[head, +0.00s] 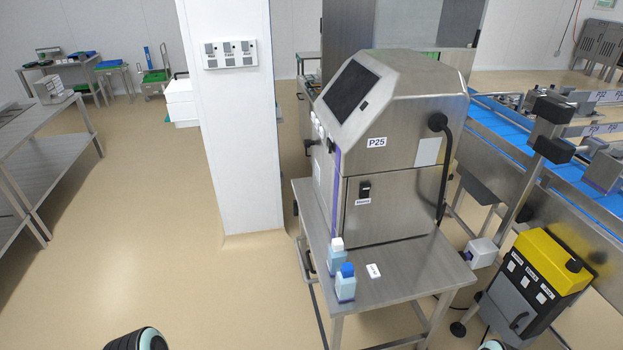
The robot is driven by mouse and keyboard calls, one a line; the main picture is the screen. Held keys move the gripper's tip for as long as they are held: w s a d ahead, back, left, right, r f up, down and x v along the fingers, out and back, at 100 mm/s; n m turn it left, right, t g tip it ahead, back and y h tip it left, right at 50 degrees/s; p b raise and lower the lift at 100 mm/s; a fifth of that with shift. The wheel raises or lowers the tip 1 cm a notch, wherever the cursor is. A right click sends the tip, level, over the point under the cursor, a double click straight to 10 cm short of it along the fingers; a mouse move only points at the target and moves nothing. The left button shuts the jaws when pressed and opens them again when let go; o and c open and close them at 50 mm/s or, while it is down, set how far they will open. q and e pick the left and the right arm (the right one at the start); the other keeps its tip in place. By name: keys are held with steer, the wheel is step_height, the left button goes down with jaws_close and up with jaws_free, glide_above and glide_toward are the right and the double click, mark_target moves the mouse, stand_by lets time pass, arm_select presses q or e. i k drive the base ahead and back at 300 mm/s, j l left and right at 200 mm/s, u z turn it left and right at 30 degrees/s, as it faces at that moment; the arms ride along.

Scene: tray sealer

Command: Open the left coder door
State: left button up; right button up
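The coder (405,120) is a steel cabinet marked P25 with a dark sloped screen (350,91), standing on a steel table. Its lower front panel (395,208) has a black switch or latch (365,189) with a small label below, and sits flush with the body. The coder's left side (322,165) is seen steeply, with a purple strip along its front edge and dark knobs; it appears shut, but its door outline is hard to make out. Only rounded parts of my arms show at the bottom edge; neither gripper is in view.
Two bottles, one white-capped (336,262) and one blue-capped (346,288), and a small white card (373,271) are on the steel table (410,280). A white pillar (235,140) stands left of the coder. A yellow-topped box (552,262) and blue conveyor (515,118) are right. Floor at left is clear.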

mark_target(332, 186)
steer(key=i+j+z, duration=0.1)
steer(key=i+j, duration=0.45)
steer(key=i+j+z, duration=0.25)
steer(key=i+j, duration=0.25)
steer(key=j, duration=0.2)
steer(key=i+j+z, duration=0.1)
steer(key=j, duration=0.3)
steer(key=i+j, duration=0.35)
steer(key=i+j+z, duration=0.15)
steer(key=j, duration=0.25)
steer(key=i+j+z, duration=0.1)
steer(key=i+j, duration=0.15)
steer(key=j, duration=0.15)
